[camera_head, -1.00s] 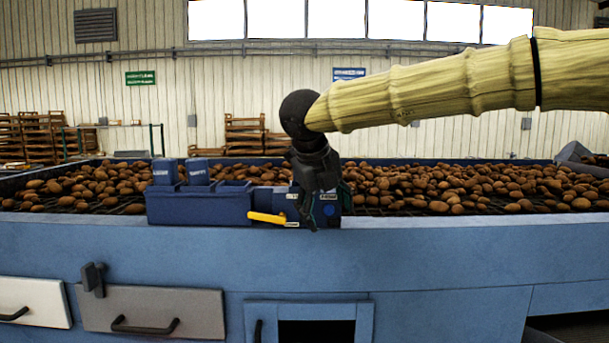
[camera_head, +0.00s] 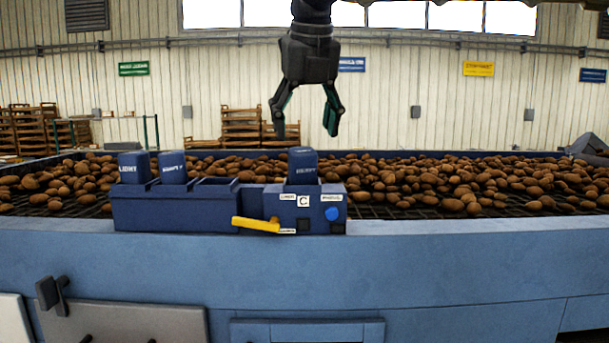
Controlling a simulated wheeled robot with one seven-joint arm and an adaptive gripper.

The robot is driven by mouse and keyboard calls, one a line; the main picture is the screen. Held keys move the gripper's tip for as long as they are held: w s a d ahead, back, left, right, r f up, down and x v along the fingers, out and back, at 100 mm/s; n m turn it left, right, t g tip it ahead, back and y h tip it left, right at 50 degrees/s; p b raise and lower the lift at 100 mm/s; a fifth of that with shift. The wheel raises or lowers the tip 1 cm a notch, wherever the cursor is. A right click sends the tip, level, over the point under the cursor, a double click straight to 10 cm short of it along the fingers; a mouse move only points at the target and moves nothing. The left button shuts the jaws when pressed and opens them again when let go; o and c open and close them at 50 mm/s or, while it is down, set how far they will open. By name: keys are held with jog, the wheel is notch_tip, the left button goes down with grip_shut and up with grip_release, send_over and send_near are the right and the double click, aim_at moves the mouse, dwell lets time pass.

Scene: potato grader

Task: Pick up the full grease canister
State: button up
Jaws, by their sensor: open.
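My gripper (camera_head: 305,128) hangs open and empty, fingers down, above the blue dispenser unit (camera_head: 306,222). A dark blue canister (camera_head: 302,166) stands upright in that unit, below and apart from my fingertips. Two more dark blue canisters stand upright in the rack (camera_head: 180,213) to the left. The left one (camera_head: 133,167) has a label that seems to read "LIGHT". The other rack canister (camera_head: 172,167) seems to read "EMPTY". The label on the canister in the unit is too small to read surely. No canister is clearly marked full.
A yellow lever (camera_head: 256,225) and a blue knob (camera_head: 331,214) are on the unit's front. The rack's right-hand slot looks empty. Potatoes (camera_head: 440,187) cover the grader bed behind. The blue grader wall (camera_head: 450,260) runs along the front.

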aim_at(303, 153)
jog(key=w+f, duration=0.2)
jog(key=w, duration=0.1)
jog(key=w+f, duration=0.1)
jog(key=w, duration=0.1)
jog(key=shift+a+f, duration=0.15)
jog(key=shift+f, duration=0.1)
jog(key=shift+w+f+b, duration=0.1)
jog(key=shift+f+b, duration=0.2)
jog(key=shift+b, duration=0.2)
jog(key=shift+s+f+b, duration=0.8)
jog(key=shift+s+b, duration=0.2)
jog(key=shift+b, duration=0.1)
jog(key=w+f, duration=0.2)
jog(key=shift+w+a, duration=0.2)
jog(key=shift+w, duration=0.15)
jog(key=shift+s+d+r, duration=0.15)
jog(key=shift+s+r, duration=0.15)
jog(key=shift+s, duration=0.15)
jog(key=shift+c, duration=0.5)
jog(key=shift+s+r, duration=0.15)
jog(key=shift+s, duration=0.15)
jog(key=c, duration=0.3)
jog(key=shift+w, duration=0.3)
jog(key=c, duration=0.7)
jog(key=shift+f, duration=0.2)
jog(key=shift+c, duration=1.4)
